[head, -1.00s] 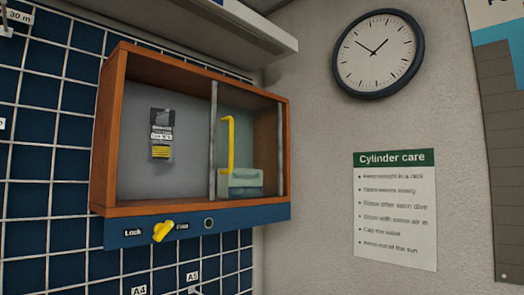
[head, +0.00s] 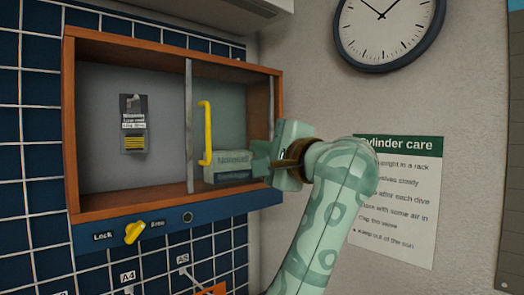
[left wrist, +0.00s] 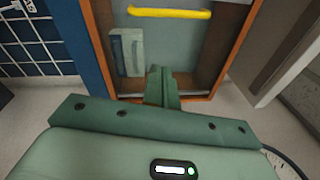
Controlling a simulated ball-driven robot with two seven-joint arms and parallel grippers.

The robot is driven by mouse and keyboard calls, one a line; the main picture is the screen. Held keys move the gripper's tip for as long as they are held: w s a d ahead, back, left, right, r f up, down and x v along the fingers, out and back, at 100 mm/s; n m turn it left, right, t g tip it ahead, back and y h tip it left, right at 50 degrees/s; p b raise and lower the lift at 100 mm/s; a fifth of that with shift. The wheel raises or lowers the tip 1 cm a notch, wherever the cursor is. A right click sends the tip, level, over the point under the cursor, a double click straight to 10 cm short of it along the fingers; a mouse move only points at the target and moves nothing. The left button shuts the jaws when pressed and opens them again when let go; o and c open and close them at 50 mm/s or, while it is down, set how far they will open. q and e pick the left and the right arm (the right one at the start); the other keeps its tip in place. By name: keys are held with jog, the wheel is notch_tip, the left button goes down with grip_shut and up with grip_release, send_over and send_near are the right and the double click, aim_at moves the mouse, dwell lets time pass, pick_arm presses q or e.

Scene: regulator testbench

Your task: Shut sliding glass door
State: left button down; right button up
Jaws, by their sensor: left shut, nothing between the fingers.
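The wooden wall cabinet (head: 70,130) hangs on the tiled wall. Its sliding glass door (head: 232,95) covers the right half, and the left half stands open. A yellow upright handle (head: 205,130) is on the door near its left edge; it also shows at the top of the left wrist view (left wrist: 170,13). My left gripper (head: 262,164) is shut and empty, at the right part of the door, to the right of the handle and apart from it. Its closed fingers (left wrist: 162,80) point at the cabinet in the left wrist view. My right gripper is not in view.
A grey-green box (head: 228,165) sits behind the glass. A packet (head: 133,125) hangs in the open left half. Below is a blue strip with a yellow knob (head: 136,232) by the Lock label. A clock (head: 388,30) and care sign (head: 410,190) are on the right wall.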

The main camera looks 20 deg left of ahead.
pick_arm(q)
jog(key=f+n+h, duration=0.1)
jog(key=f, duration=0.1)
jog(key=p, duration=0.4)
send_near(220, 156)
jog(key=shift+n, duration=0.4)
jog(key=w+a, duration=0.1)
jog(key=w+a+r, duration=0.1)
jog(key=w+a, duration=0.1)
jog(key=shift+a+r, duration=0.1)
jog(key=shift+a, duration=0.1)
jog(key=shift+s+a+p, duration=0.3)
jog(key=shift+s+p, duration=0.05)
jog(key=shift+s, duration=0.25)
jog(key=shift+s+a+p, duration=0.3)
jog(key=shift+s+p, duration=0.05)
jog(key=shift+s, duration=0.85)
